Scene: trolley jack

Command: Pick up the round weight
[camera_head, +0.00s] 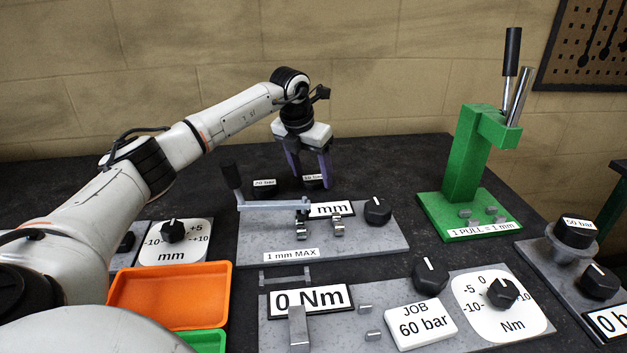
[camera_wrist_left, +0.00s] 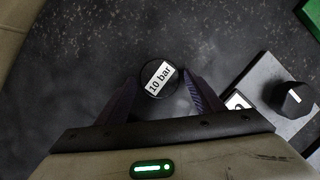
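A round black weight with a white "10 bar" label (camera_wrist_left: 158,79) stands on the dark table. In the wrist view it lies between the fingertips of my left gripper (camera_wrist_left: 160,80), with a small gap visible on each side. In the head view the left gripper (camera_head: 312,180) points down at the back of the table, its purple fingers around this weight and partly hiding it. A second round black weight, labelled "20 bar" (camera_head: 265,188), stands just left of it. Another labelled round black weight (camera_head: 576,233) sits on a grey holder at the right. My right gripper is not in view.
A grey fixture with a lever and "1 mm MAX" label (camera_head: 350,245) stands in front of the weights. A green press (camera_head: 465,165) stands at the right. An orange tray (camera_head: 170,290) is at front left. The table behind the fixture, right of the gripper, is clear.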

